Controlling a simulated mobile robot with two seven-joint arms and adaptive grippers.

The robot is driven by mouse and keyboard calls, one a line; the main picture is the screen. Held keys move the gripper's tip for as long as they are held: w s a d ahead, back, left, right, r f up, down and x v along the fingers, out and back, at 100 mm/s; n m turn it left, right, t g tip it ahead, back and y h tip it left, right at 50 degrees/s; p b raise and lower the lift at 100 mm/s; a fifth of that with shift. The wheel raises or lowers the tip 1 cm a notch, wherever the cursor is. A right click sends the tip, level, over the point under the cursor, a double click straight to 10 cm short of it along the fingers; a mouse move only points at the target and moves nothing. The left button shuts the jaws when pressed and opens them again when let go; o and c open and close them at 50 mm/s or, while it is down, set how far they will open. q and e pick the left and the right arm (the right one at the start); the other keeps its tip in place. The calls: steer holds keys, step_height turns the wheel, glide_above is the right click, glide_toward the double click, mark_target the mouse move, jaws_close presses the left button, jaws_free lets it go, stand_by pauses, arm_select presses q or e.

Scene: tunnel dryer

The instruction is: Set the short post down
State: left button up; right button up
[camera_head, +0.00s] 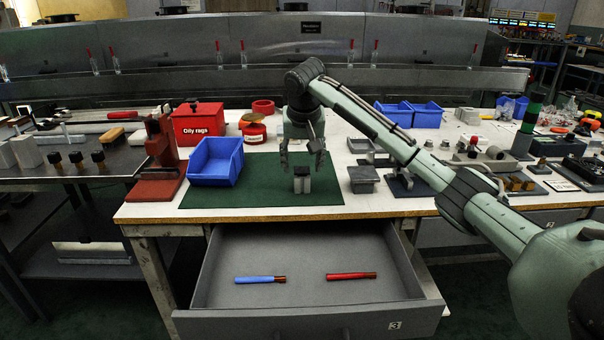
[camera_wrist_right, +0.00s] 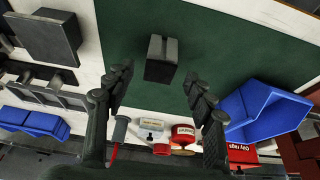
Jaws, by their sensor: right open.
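The short post (camera_head: 301,184), a small grey block with a dark top, stands upright on the green mat (camera_head: 240,190) on the white worktable. In the right wrist view the post (camera_wrist_right: 161,62) sits just beyond the fingertips, apart from both fingers. My right gripper (camera_head: 302,161) points down right above the post, open, with nothing between its fingers; it also shows in the right wrist view (camera_wrist_right: 158,80). My left gripper is not in view.
A grey block (camera_head: 363,178) lies to the right. Below, an open drawer (camera_head: 215,293) holds a blue tool (camera_head: 258,280) and a red one (camera_head: 351,276). The mat around the post is clear.

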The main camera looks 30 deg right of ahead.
steer(key=v, duration=0.7)
steer(key=shift+r, duration=0.2)
